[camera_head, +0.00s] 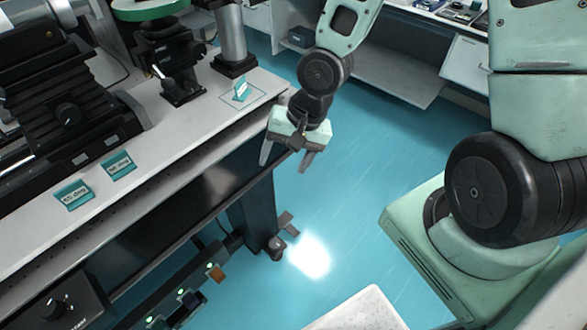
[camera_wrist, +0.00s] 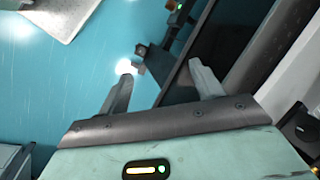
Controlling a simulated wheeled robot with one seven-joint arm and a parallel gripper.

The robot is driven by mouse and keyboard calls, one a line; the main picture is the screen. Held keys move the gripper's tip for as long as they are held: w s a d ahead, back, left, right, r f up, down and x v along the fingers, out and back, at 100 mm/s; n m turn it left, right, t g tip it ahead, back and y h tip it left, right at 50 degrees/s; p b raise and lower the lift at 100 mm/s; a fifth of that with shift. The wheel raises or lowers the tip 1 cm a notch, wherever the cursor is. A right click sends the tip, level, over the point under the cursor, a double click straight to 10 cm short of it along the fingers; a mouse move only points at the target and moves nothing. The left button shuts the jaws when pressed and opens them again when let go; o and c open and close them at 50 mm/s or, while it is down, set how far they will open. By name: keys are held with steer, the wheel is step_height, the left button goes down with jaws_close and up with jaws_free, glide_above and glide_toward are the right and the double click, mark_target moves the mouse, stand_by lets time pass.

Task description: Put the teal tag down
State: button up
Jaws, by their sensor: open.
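A small teal tag (camera_head: 241,90) with a white label stands on the pale tabletop, inside a thin dark outline near the table's right edge. My gripper (camera_head: 286,157) is open and empty, beyond the table's edge and over the floor, to the lower right of the outlined tag. In the wrist view its two fingers (camera_wrist: 161,66) are apart with nothing between them. No tag shows in that view.
The long table's edge (camera_head: 190,149) runs close beside my gripper. A black post mount (camera_head: 178,80) and a metal post (camera_head: 232,45) stand behind the outlined area. Blue floor (camera_head: 345,190) lies open to the right. A white bench (camera_head: 385,75) stands at the back.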

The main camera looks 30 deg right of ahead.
steer(key=s+a+r+n+g+h, duration=0.1)
steer(key=s+a+r+n+h, duration=0.2)
steer(key=s+r+n, duration=1)
steer(key=s+a, duration=0.1)
steer(key=a, duration=0.2)
steer(key=shift+r+n, duration=0.3)
steer(key=shift+r, duration=0.05)
steer(key=shift+w, duration=0.1)
